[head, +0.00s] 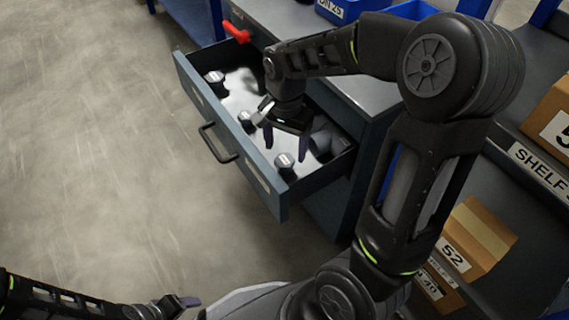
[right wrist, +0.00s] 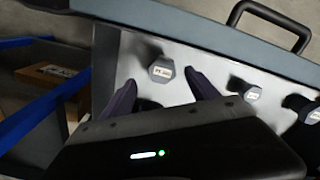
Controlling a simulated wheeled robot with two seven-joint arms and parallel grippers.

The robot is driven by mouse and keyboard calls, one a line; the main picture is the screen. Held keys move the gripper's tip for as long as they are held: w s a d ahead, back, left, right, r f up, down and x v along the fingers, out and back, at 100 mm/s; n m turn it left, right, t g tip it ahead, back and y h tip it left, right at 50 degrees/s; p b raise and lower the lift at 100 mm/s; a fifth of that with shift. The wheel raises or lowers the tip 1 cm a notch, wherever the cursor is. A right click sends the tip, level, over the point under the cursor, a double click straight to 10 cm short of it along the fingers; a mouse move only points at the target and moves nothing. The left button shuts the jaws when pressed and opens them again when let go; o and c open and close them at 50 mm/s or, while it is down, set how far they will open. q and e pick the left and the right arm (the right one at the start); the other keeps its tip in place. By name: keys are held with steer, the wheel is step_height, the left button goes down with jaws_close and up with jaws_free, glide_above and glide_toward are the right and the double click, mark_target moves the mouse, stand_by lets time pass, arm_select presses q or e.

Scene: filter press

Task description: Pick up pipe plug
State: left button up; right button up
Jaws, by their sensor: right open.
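Several grey pipe plugs with hexagonal, pale-labelled tops stand in the open drawer (head: 232,140). The nearest plug (head: 285,161) is by the drawer's front right corner; it also shows in the right wrist view (right wrist: 161,70), its label too small to read fully. Another plug (head: 246,119) is farther along, and one more (head: 215,77) is near the far end. My right gripper (head: 286,142) is open and empty above the drawer. In the right wrist view its two dark purple fingers point toward the nearest plug, apart from it. My left gripper (head: 180,302) is low at the left, its jaws unclear.
The drawer has raised walls and a black front handle (head: 217,143). A red object (head: 236,32) and blue bins (head: 345,8) are on the cabinet top. Shelves with boxes (head: 475,237) stand right. Floor at left is clear.

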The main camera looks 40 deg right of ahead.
mark_target(284, 160)
steer(key=shift+f+b, duration=0.45)
steer(key=shift+f, duration=0.85)
steer(key=shift+w+f+b, duration=0.2)
steer(key=shift+f+b, duration=1.2)
steer(key=shift+f, duration=1.25)
steer(key=shift+c, duration=0.3)
steer(key=shift+r, duration=0.1)
steer(key=c, duration=1.4)
steer(key=shift+c, duration=0.2)
step_height(284, 160, up, 10)
steer(key=p, duration=0.4)
